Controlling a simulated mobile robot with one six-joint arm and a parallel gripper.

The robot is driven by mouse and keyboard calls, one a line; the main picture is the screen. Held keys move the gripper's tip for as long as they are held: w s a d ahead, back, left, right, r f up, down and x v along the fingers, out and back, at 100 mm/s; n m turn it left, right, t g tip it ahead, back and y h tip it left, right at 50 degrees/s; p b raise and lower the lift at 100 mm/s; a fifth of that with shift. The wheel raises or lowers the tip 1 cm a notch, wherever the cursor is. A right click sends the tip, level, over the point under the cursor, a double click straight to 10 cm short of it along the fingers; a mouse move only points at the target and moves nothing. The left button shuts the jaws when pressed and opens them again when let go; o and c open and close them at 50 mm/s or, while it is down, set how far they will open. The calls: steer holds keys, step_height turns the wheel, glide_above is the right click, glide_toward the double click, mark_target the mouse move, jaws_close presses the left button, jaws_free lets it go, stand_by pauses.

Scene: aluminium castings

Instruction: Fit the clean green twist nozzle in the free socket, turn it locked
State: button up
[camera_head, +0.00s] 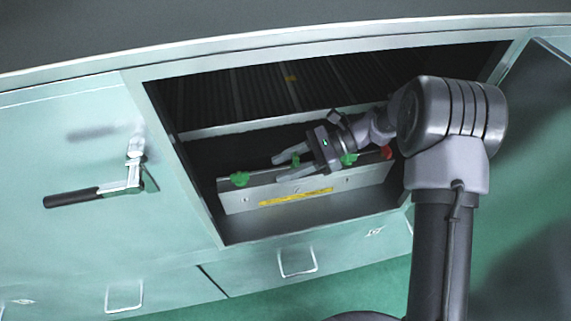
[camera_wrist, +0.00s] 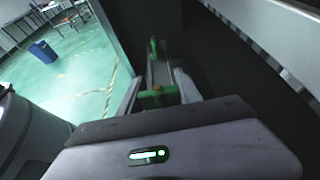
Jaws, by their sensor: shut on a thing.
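A pale metal bar (camera_head: 305,190) with a yellow strip runs across the open cabinet bay, with green nozzles along its top. One green nozzle (camera_head: 239,179) is at the left end, past my fingertips. Another green nozzle (camera_head: 349,159) is beside my gripper's body, at the right. My gripper (camera_head: 282,169) reaches left over the bar and is shut on a green nozzle (camera_head: 295,160), which shows between the fingers. The wrist view also shows this nozzle (camera_wrist: 157,97) close to the gripper body. Its lower end and the free socket cannot be made out.
A red knob (camera_head: 386,152) is near the bar's right end. The bay has a metal frame (camera_head: 182,165) and dark ribbed panels above. A black-handled lever (camera_head: 95,194) is on the left door. The wrist view shows open green floor and a blue bin (camera_wrist: 43,52).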

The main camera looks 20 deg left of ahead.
steer(key=shift+f, duration=0.25)
steer(key=o, duration=1.4)
steer(key=shift+o, duration=0.2)
steer(key=r, duration=0.1)
steer(key=r+p, duration=0.2)
steer(key=r, duration=0.1)
steer(key=shift+s+d+r, duration=0.1)
steer(key=shift+s+d, duration=0.15)
steer(key=s+d+p, duration=0.2)
steer(key=s+d, duration=0.6)
steer(key=s, duration=0.4)
steer(key=shift+s+d+r+p, duration=0.3)
steer(key=shift+s+r+p, duration=0.05)
steer(key=shift+s+p, duration=0.05)
